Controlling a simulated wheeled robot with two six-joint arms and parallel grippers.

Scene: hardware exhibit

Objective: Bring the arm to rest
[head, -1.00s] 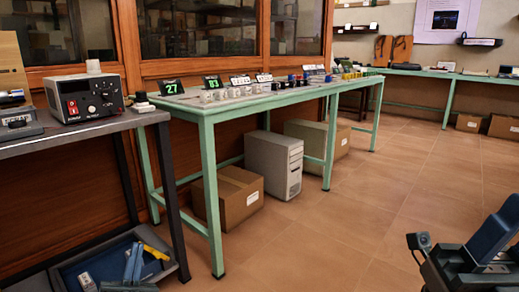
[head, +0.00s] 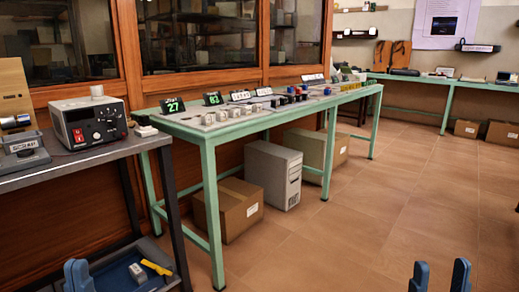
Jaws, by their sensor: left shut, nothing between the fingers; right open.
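My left gripper (head: 77,275) shows at the bottom left of the head view. Its blue fingertips are together with nothing between them, in front of the blue-grey tray's left part. My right gripper (head: 439,276) shows at the bottom right. Its two blue fingers point up, stand apart and hold nothing, with bare floor behind them. Most of both arms is below the picture.
A tray (head: 178,279) with a pale block (head: 138,272) and a yellow piece (head: 156,267) sits low under the dark bench (head: 95,155). A green table (head: 212,137) carries exhibits. Boxes (head: 228,208) stand beneath it. The tiled floor (head: 340,235) is clear.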

